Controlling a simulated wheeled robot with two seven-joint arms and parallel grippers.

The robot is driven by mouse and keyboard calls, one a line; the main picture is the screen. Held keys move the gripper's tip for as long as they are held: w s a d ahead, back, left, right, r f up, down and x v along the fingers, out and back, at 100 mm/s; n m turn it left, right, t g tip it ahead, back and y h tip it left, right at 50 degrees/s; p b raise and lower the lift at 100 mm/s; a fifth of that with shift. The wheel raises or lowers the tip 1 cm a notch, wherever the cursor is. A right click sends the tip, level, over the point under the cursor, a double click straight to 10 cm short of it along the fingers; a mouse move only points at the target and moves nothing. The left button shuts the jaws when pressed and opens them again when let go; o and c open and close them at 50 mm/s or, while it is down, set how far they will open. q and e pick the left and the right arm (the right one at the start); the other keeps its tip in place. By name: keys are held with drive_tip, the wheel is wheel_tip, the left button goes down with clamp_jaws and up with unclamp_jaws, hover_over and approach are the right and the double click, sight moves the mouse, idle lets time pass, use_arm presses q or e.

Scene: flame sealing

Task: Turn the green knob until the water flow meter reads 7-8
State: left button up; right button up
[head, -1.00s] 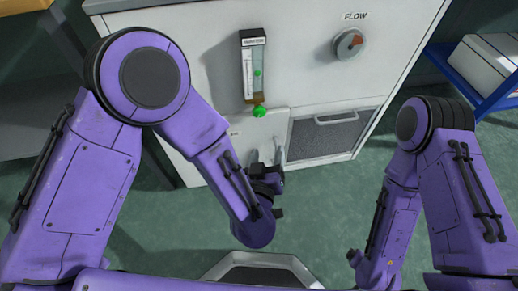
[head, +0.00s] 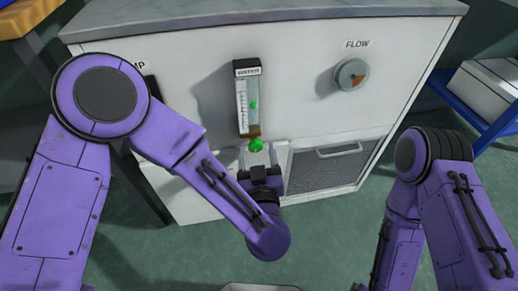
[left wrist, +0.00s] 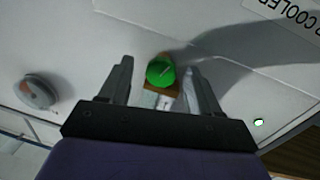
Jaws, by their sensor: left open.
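The green knob (head: 256,145) sits at the bottom of the water flow meter (head: 247,98) on the white cabinet front. The meter is a tall clear tube with a scale and a green float; its reading is too small to tell. My left gripper (head: 261,157) is open just below the knob. In the left wrist view the knob (left wrist: 160,71) shows between the two open fingers (left wrist: 155,80), near their tips; I cannot tell whether they touch it. My right arm is at the right of the head view, and its gripper is not visible.
A round FLOW dial (head: 352,74) is on the cabinet (head: 300,60) to the right of the meter. A vented panel with a handle (head: 339,150) is below it. A blue shelf with a white box (head: 488,88) stands at the far right. Green floor lies in front.

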use_arm(q)
drive_tip(key=shift+a, duration=0.15)
drive_tip(key=shift+c, duration=0.3)
drive_tip(key=c, duration=1)
drive_tip(key=shift+n, duration=0.4)
drive_tip(key=n+p, duration=0.1)
drive_tip(key=n, duration=0.5)
drive_tip(key=n+p, duration=0.1)
drive_tip(key=n, duration=0.2)
drive_tip(key=shift+t+y+p, duration=0.3)
drive_tip(key=shift+y, duration=0.1)
drive_tip(key=shift+f+n, duration=0.1)
drive_tip(key=shift+n, duration=0.2)
drive_tip(key=o, duration=1.1)
drive_tip(key=shift+c, duration=0.2)
